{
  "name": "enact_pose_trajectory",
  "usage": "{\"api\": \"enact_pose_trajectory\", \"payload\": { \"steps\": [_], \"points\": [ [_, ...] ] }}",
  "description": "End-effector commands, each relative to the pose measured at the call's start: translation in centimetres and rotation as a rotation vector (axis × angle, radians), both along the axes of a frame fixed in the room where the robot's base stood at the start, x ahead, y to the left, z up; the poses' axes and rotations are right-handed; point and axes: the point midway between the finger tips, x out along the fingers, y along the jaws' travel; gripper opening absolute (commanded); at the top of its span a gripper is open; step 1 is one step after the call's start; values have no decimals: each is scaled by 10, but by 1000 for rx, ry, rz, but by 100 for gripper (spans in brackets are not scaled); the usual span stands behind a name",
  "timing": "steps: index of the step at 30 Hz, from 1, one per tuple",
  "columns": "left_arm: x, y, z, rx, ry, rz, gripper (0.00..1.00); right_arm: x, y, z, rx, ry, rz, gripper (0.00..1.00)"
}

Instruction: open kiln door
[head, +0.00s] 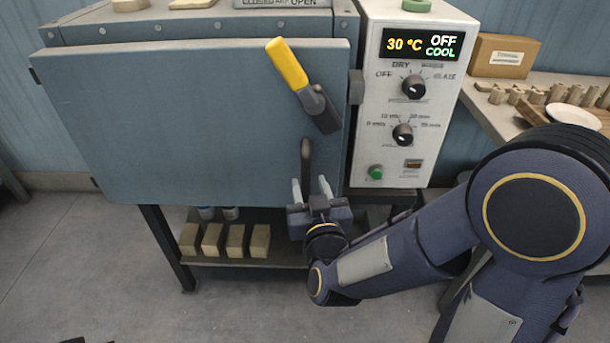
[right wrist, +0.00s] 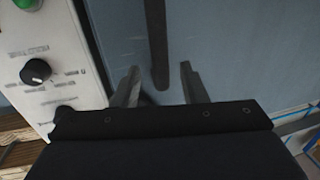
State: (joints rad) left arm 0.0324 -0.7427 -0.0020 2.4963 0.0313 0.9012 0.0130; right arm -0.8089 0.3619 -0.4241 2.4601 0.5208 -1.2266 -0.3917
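The kiln (head: 200,30) has a wide blue-grey door (head: 180,120), which looks closed or nearly so. A latch lever with a yellow grip (head: 288,64) tilts on the door's upper right. A dark upright handle (head: 306,160) sits below it, near the door's right edge. My right gripper (head: 311,187) is open just below and in front of that handle. In the right wrist view, the handle (right wrist: 157,50) comes down between the two spread fingers (right wrist: 162,85); I cannot tell whether they touch it. My left gripper does not show.
The control panel (head: 408,95) right of the door reads 30 °C, OFF, COOL. A shelf under the kiln holds several tan blocks (head: 225,241). A table at right carries a cardboard box (head: 503,56), wooden pegs and a white plate (head: 573,117).

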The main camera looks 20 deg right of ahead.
Motion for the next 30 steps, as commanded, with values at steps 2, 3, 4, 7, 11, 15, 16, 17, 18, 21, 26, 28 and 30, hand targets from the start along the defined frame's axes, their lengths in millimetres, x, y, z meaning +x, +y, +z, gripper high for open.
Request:
{"api": "enact_pose_trajectory", "payload": {
  "steps": [2, 3, 4, 7, 11, 15, 16, 17, 18, 21, 26, 28, 30],
  "points": [
    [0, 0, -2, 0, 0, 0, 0, 14, -2, -1, 0, 0, -3, 39],
    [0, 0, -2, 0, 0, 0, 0, 21, -2, -1, 0, 1, -3, 39],
    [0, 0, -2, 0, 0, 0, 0, 26, -3, -1, 1, 0, -3, 39],
    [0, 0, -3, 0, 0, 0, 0, 39, -3, -1, 1, 1, -1, 39],
    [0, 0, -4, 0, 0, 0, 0, 49, -4, -1, 1, 2, 0, 39],
    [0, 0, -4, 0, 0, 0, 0, 52, -4, 0, 1, 2, 1, 39],
    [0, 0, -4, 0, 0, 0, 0, 52, -4, 0, 1, 2, 1, 39],
    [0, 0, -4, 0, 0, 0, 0, 52, -4, 0, 2, 2, 1, 39],
    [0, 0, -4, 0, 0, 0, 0, 52, -4, 0, 2, 2, 1, 39],
    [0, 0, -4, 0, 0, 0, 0, 52, -4, 0, 2, 2, 1, 35],
    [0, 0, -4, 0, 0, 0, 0, 52, -4, 0, 2, 2, 1, 14],
    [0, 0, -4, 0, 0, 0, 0, 52, -4, 0, 2, 2, 1, 5],
    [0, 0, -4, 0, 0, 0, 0, 52, -4, 0, 2, 2, 1, 0]
  ]
}}
